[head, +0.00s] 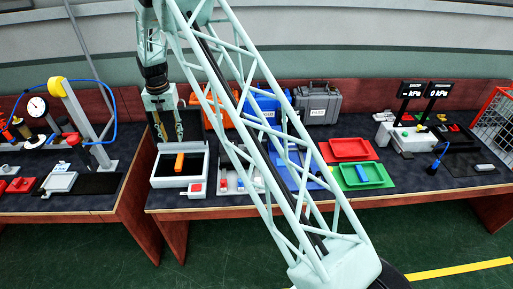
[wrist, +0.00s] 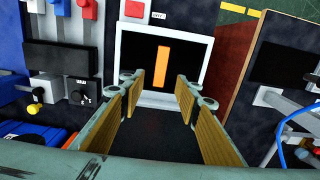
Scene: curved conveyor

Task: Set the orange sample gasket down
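The orange sample gasket (head: 179,162) is a bar-like orange piece lying in the dark bed of a white-framed fixture (head: 155,184). In the wrist view the gasket (wrist: 162,67) lies inside the white frame (wrist: 122,40), ahead of my fingers and apart from them. My gripper (head: 166,132) hangs over the back part of the fixture, pointing down. Its two wood-toned fingers (wrist: 160,105) are spread wide with nothing between them.
A small white box with a red button (head: 195,188) stands at the fixture's front. Orange, blue and grey cases (head: 318,104) stand behind. A red tray (head: 349,149) and a green tray (head: 364,174) lie to the right. A gauge stand (head: 75,110) is on the left bench.

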